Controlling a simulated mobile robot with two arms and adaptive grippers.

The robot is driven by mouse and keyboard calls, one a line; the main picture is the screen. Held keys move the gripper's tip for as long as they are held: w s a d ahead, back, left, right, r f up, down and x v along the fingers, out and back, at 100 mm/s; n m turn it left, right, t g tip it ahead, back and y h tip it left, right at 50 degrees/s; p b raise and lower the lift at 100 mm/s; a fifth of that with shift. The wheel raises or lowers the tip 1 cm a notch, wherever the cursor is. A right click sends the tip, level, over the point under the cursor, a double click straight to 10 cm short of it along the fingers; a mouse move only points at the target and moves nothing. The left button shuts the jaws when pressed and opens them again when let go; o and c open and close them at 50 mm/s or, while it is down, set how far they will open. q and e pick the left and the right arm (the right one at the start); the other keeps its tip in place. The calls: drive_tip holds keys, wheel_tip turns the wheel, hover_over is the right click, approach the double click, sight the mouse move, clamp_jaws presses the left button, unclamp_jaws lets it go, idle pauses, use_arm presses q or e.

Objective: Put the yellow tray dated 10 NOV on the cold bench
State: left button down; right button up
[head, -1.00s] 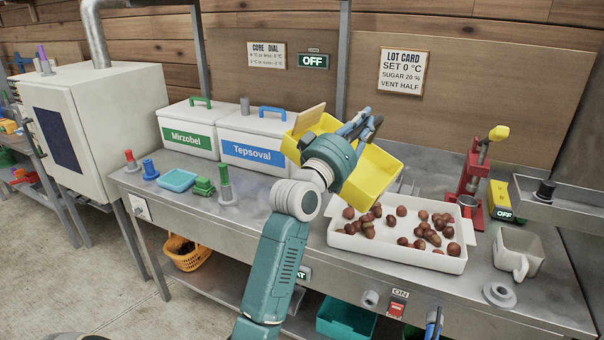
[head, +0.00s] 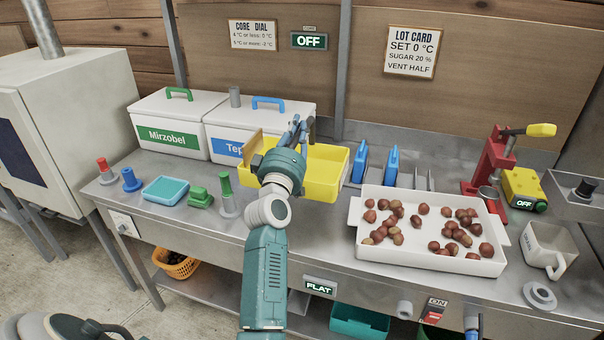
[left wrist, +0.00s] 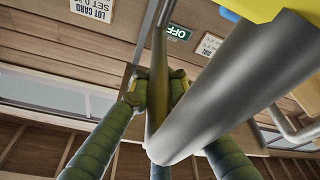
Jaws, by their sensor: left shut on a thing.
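My left gripper (head: 298,130) is shut on the yellow tray (head: 325,178) and holds it over the back of the metal bench (head: 325,228), in front of the right part of the Tepsoval bin. The tray looks nearly level; I cannot tell whether it touches the bench. A tan piece (head: 255,145) stands up at its left end. No date is readable on it. In the left wrist view a yellow part of the tray (left wrist: 262,8) shows at the top, and the gripper's fingers (left wrist: 157,88) are close together. My right gripper is not in view.
White Mirzobel (head: 170,155) and Tepsoval (head: 222,162) bins stand at the back left. Blue upright pieces (head: 360,166) stand right of the tray. A white tray of chestnuts (head: 430,262) lies to the right. Small coloured items and a light-blue dish (head: 166,190) line the left.

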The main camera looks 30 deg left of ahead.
use_arm(q)
drive_tip(key=f, duration=0.5)
drive_tip(key=f+b, duration=0.1)
drive_tip(key=f, duration=0.2)
drive_tip(key=shift+a+f, duration=0.25)
drive_tip(key=shift+f, duration=0.65)
wheel_tip(320, 180, down, 4)
drive_tip(key=shift+r+b, duration=0.2)
drive_tip(key=shift+b, duration=0.15)
drive_tip(key=shift+f, duration=0.3)
drive_tip(key=c, duration=1.7)
unclamp_jaws()
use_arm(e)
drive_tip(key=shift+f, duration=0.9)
use_arm(q)
drive_tip(key=shift+o, duration=0.2)
drive_tip(key=shift+d, duration=0.1)
drive_tip(key=b+v, duration=0.1)
drive_tip(key=v, duration=1.1)
drive_tip(key=shift+b, duration=0.3)
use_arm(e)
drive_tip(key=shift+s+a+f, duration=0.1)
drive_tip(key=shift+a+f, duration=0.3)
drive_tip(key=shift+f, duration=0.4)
use_arm(q)
drive_tip(key=shift+s+f, duration=0.1)
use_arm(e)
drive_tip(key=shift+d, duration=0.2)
